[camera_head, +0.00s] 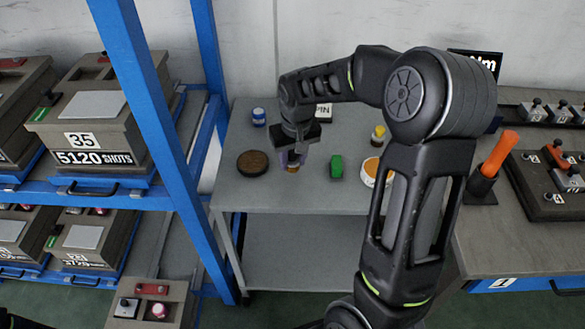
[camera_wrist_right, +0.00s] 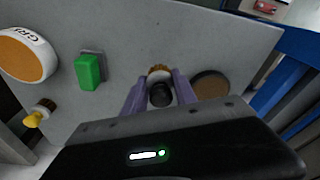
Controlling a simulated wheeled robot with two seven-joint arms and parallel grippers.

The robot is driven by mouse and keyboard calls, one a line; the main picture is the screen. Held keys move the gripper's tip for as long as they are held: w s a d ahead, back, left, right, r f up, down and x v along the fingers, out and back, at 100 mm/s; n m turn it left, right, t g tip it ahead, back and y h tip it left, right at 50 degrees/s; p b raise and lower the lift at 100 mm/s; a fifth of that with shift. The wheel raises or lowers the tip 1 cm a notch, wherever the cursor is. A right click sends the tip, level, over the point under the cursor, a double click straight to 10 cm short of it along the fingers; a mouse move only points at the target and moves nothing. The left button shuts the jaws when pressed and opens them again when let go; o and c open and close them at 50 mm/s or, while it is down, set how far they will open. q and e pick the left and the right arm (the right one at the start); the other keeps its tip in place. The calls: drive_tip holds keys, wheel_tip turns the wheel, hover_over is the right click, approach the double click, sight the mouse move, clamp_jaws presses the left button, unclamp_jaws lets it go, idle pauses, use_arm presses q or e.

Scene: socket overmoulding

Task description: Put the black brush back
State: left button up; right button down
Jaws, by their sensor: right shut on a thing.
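My right gripper (camera_head: 292,160) is shut on the black brush and holds it over the grey table, to the right of a dark brown round disc (camera_head: 252,163). In the wrist view, the black brush (camera_wrist_right: 161,95) stands between the two purple fingers of the gripper (camera_wrist_right: 160,94), with its round black handle towards the camera and brown bristles beyond. In the head view the fingers hide most of the brush. Whether the bristles touch the table is unclear. The disc also shows in the wrist view (camera_wrist_right: 210,84), beside the fingers.
A green block (camera_head: 336,167), a white-rimmed orange tin (camera_head: 370,169) and a yellow brush (camera_head: 378,135) sit to the right on the table. A blue jar (camera_head: 258,117) stands behind the disc. A blue rack (camera_head: 160,110) borders the left. The table's front strip is clear.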

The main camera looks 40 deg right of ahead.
sight(293, 169)
drive_tip(key=shift+f, duration=1.85)
drive_tip(key=shift+f, duration=0.1)
drive_tip(key=c, duration=1)
unclamp_jaws()
drive_tip(key=r, duration=0.4)
drive_tip(key=s+r, duration=0.1)
drive_tip(key=r, duration=0.7)
drive_tip(key=shift+s+a, duration=0.25)
drive_tip(key=shift+s, duration=0.1)
